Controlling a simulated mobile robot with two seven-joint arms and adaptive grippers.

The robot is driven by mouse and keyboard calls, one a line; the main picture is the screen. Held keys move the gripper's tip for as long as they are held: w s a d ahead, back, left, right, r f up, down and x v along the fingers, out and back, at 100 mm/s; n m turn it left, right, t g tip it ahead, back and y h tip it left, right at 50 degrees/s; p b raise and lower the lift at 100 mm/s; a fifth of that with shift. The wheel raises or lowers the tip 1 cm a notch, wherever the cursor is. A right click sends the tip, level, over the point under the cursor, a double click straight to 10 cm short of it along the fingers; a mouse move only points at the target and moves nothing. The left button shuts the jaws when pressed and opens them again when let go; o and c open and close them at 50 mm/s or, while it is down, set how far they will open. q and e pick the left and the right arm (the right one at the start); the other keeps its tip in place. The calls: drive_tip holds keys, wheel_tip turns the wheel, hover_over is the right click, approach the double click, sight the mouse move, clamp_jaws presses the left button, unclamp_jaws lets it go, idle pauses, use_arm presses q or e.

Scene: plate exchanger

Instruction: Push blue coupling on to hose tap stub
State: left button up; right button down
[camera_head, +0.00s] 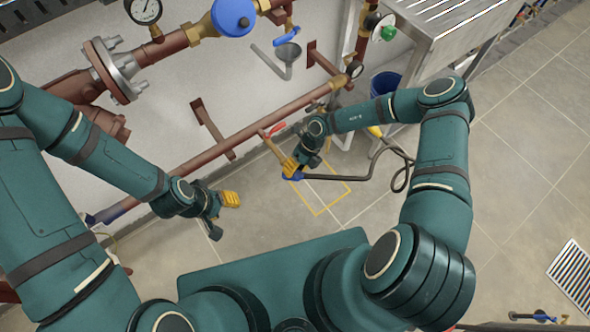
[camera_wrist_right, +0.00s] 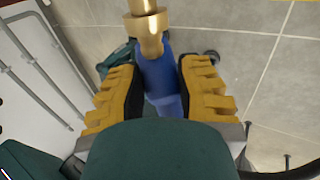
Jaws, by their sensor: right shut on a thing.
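My right gripper (camera_head: 290,168) has yellow fingers and is shut on the blue coupling (camera_head: 293,177), low in front of the wall pipes. In the right wrist view the blue coupling (camera_wrist_right: 163,78) sits between the two fingers. The brass hose tap stub (camera_wrist_right: 148,38) lines up with its upper end there. They look touching or overlapping, but I cannot tell how far the coupling is on. The tap's red handle (camera_head: 275,129) shows just above the right gripper. My left gripper (camera_head: 230,200) hangs empty near the lower pipe; its finger gap is unclear.
A dark hose (camera_head: 340,178) runs right from the coupling and loops on the floor. A yellow rectangle (camera_head: 320,212) marks the tiles below. A blue bucket (camera_head: 385,83) stands beside the steel table (camera_head: 440,40). Front floor is clear.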

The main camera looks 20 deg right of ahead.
sight(303, 174)
drive_tip(key=shift+a+r, duration=0.15)
drive_tip(key=shift+s+d+p, duration=0.35)
drive_tip(key=shift+s+p, duration=0.2)
drive_tip(key=shift+s, duration=0.35)
drive_tip(key=shift+s+d+p, duration=0.3)
drive_tip(key=shift+s+p, duration=0.25)
drive_tip(key=shift+s, duration=0.3)
